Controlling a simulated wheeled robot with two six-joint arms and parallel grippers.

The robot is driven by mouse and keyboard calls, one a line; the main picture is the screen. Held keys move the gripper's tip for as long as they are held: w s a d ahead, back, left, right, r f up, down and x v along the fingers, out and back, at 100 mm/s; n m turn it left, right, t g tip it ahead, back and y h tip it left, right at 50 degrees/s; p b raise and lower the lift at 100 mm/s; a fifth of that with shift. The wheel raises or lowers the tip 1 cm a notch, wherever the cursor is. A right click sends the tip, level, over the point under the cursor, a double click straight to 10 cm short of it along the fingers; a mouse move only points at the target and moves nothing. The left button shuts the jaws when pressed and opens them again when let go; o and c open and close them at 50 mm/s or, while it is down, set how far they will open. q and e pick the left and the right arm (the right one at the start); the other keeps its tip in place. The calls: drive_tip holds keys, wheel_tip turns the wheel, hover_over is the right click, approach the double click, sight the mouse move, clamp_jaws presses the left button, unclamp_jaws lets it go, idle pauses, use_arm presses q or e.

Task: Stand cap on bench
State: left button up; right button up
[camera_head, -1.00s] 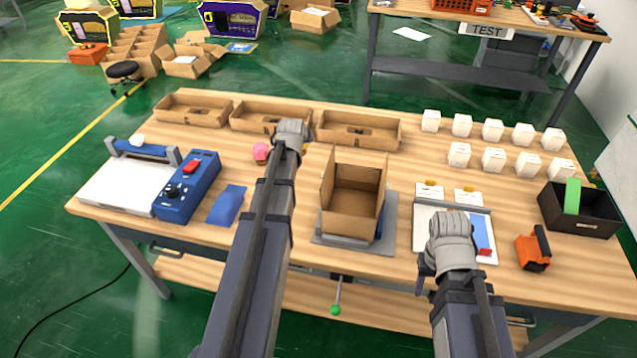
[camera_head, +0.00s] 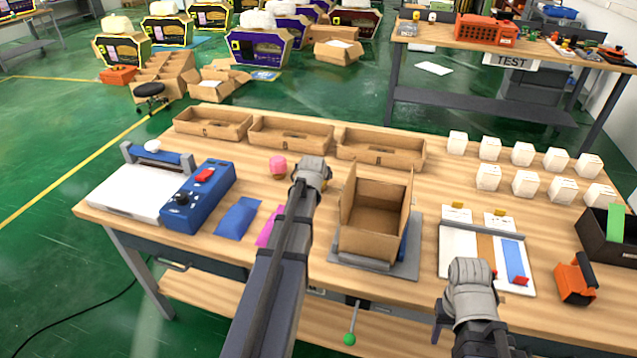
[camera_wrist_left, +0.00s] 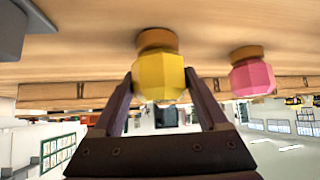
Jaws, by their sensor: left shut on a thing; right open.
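My left gripper (camera_wrist_left: 159,82) is shut on a yellow faceted cap (camera_wrist_left: 160,76) with an orange-brown collar. In the left wrist view the picture is upside down, and the collar is at or very near the wooden bench (camera_wrist_left: 95,45); I cannot tell whether it touches. A pink cap (camera_wrist_left: 252,76) of the same shape stands beside it, apart from my fingers. In the head view the pink cap (camera_head: 278,165) is just left of my left gripper (camera_head: 311,172), which mostly hides the yellow cap. My right gripper (camera_head: 468,282) is open, low at the right, its fingers mostly hidden.
Cardboard trays (camera_head: 213,133) line the bench's back. An open cardboard box (camera_head: 375,245) stands right of my left arm. A blue control unit (camera_head: 198,196) is at left. White boxes (camera_head: 489,147) stand at back right. A white board (camera_head: 457,262) lies near my right gripper.

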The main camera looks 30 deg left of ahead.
use_arm(q)
drive_tip(key=shift+f, duration=0.2)
drive_tip(key=o, duration=1.3)
drive_tip(key=shift+r, duration=0.1)
drive_tip(key=shift+r+p, duration=0.2)
drive_tip(key=shift+p, duration=0.1)
drive_tip(key=p+v, duration=0.8)
drive_tip(key=v, duration=0.4)
drive_tip(key=shift+f, duration=0.1)
